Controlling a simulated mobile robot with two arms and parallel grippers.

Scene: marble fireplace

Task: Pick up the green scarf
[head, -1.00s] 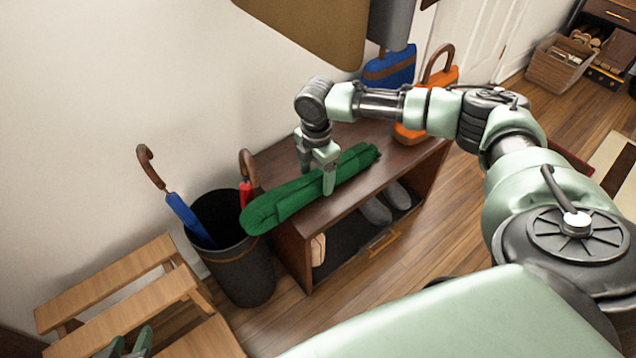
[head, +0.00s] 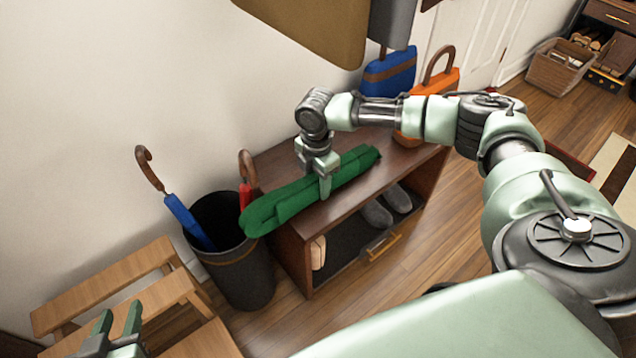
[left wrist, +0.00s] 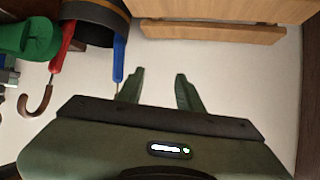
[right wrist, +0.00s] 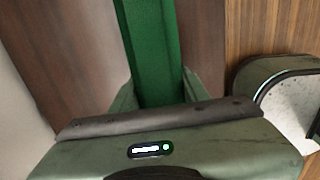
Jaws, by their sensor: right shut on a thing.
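The green scarf (head: 277,208) is a long folded roll lying along the top of the dark wooden shoe bench (head: 347,205) in the head view. Its near end overhangs the bench edge beside the bin. My right gripper (head: 322,185) is shut on the scarf near its middle. In the right wrist view the scarf (right wrist: 153,45) runs between the fingers. My left gripper (head: 118,325) is open and empty above the wooden slatted seat at the bottom left. Its two fingers (left wrist: 158,88) show apart in the left wrist view.
A dark bin (head: 240,270) with a blue umbrella (head: 185,220) and a red umbrella (head: 246,190) stands left of the bench. An orange bag (head: 430,105) and a blue bag (head: 390,75) are behind. Grey shoes (head: 377,214) sit inside the bench. The wooden slatted seat (head: 105,290) is at lower left.

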